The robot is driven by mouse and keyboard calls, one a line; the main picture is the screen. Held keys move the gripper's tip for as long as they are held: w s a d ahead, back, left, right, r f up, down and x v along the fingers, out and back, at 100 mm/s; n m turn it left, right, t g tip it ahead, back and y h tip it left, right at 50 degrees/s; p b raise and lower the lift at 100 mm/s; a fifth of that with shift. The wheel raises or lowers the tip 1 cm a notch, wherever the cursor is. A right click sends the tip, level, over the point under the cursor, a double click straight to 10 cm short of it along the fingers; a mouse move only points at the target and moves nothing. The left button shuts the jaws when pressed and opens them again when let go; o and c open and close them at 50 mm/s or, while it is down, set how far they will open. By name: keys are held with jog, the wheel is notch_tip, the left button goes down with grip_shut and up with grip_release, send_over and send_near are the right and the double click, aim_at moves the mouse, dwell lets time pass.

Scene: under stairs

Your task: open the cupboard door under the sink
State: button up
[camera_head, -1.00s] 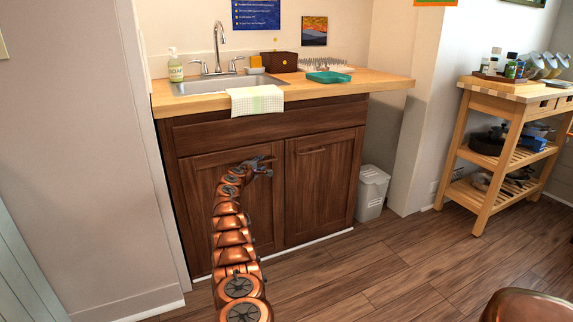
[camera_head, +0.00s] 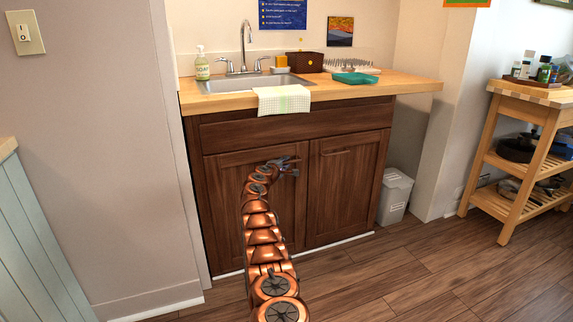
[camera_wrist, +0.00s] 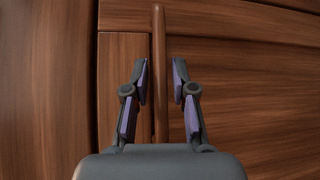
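The sink cupboard has two dark brown wooden doors under the counter, a left door (camera_head: 228,205) and a right door (camera_head: 343,195). The right door has a slim bar handle (camera_head: 336,153) near its top. Both doors look shut. My gripper (camera_head: 291,166) is at the upper right part of the left door, where it hides that door's handle in the head view. In the wrist view, my gripper (camera_wrist: 160,80) has its two fingers apart, with a slim wooden bar handle (camera_wrist: 158,60) between them. Gaps show on both sides of the bar.
The sink (camera_head: 255,83), soap bottle (camera_head: 202,66) and hanging towel (camera_head: 283,100) are above the doors. A white bin (camera_head: 395,196) stands right of the cupboard, and a wooden cart (camera_head: 520,150) farther right. A wall (camera_head: 110,150) is close on the left. The floor in front is clear.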

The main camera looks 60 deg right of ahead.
jog(key=shift+s, duration=0.1)
grip_shut()
jog(key=shift+a+f+b, duration=0.15)
jog(key=shift+f+b, duration=0.15)
jog(key=shift+b, duration=0.5)
